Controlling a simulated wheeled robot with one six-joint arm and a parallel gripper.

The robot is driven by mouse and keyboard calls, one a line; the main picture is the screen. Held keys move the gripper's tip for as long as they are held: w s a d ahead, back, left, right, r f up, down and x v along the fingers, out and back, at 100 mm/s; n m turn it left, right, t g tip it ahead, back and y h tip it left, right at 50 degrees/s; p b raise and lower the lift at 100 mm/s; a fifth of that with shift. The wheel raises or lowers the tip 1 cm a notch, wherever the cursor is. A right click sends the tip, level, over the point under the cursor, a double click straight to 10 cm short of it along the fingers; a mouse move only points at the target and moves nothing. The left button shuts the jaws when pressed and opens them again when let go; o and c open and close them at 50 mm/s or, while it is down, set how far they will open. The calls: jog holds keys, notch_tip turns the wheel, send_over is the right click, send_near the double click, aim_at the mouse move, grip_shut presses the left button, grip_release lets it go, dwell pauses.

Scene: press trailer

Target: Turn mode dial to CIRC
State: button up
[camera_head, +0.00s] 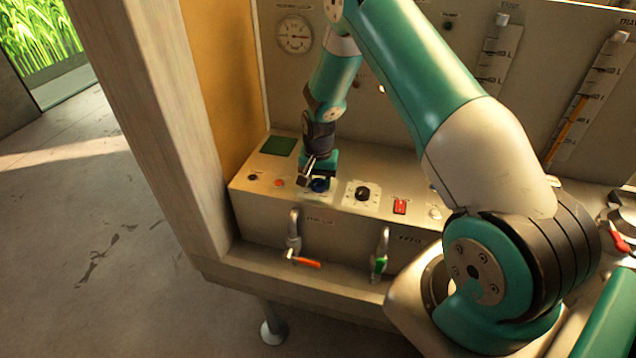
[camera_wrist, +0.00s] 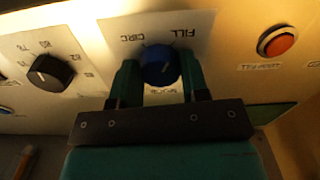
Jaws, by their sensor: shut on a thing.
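The blue mode dial (camera_wrist: 160,63) sits on a white label plate in the wrist view, with the words CIRC and FILL upside down above it and a third, partly covered word below. My gripper (camera_wrist: 160,75) is shut on the dial, with one green finger on each side of it. The dial's pointer position is hard to make out. In the head view the dial (camera_head: 319,185) shows as a small blue patch under my gripper (camera_head: 318,179), which reaches down to the panel top.
A black numbered dial (camera_head: 362,193) stands right of the mode dial, then a red switch (camera_head: 400,206). A red-orange button (camera_wrist: 277,41) and a dark green screen (camera_head: 278,146) lie on the other side. Below are an orange-handled valve (camera_head: 304,261) and a green-handled valve (camera_head: 379,264).

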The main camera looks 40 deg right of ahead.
aim_at(319, 182)
jog(key=n+b, duration=0.3)
jog(key=n, duration=0.3)
jog(key=shift+f, duration=0.1)
jog(key=n+b, duration=0.2)
jog(key=n, duration=0.4)
dwell(0.6)
jog(key=o, duration=0.9)
notch_tip(319, 182, up, 18)
jog(key=b, duration=0.3)
jog(key=shift+s+f, duration=0.1)
jog(key=shift+f, duration=0.05)
